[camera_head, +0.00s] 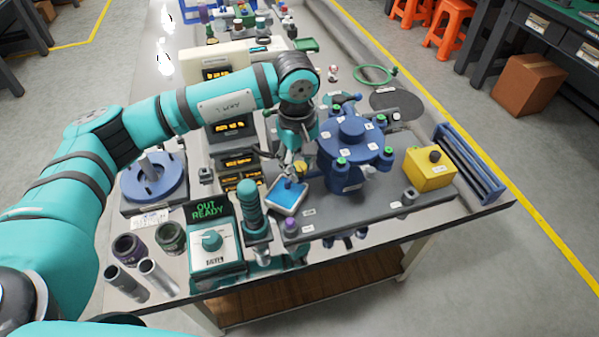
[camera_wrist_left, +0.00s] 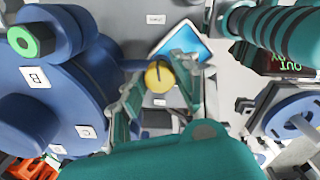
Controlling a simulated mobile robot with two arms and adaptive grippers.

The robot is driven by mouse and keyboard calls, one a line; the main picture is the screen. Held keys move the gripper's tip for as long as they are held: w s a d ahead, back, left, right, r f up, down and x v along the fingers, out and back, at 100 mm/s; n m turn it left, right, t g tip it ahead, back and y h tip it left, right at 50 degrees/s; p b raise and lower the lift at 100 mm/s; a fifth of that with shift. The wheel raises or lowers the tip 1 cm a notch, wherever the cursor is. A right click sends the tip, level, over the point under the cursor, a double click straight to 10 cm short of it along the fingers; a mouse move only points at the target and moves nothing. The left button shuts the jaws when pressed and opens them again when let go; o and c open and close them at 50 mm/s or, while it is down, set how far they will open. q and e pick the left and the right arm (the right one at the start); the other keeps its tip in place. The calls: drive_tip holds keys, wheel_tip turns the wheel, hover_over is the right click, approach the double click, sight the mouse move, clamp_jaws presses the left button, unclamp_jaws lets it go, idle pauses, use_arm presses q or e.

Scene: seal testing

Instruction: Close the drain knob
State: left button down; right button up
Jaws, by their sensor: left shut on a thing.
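A small yellow round knob (camera_wrist_left: 158,75), which I take to be the drain knob, has a dark bar across its face in the left wrist view. It shows only partly in the head view (camera_head: 300,167), beside the blue valve-like body (camera_head: 350,140). My left gripper (camera_head: 292,166) reaches down to it from above. In the left wrist view its fingers stand on both sides of the knob and are shut on it. The knob's base and the exact finger contact are partly hidden. My right gripper is not in view.
A white tray with a blue surface (camera_head: 287,197) lies close in front of the gripper. A teal-handled tool (camera_head: 250,195) and an "OUT READY" unit (camera_head: 212,245) stand to the left. A yellow box (camera_head: 428,170) and blue rack (camera_head: 470,165) are to the right.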

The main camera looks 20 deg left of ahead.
sight(297, 167)
use_arm(q)
drive_tip(key=shift+m+b, duration=0.75)
drive_tip(key=shift+m, duration=0.05)
drive_tip(key=shift+r, duration=0.1)
drive_tip(key=c, duration=1)
unclamp_jaws()
wheel_tip(297, 167, up, 12)
drive_tip(key=shift+s+a+f, duration=0.1)
drive_tip(key=shift+a, duration=0.05)
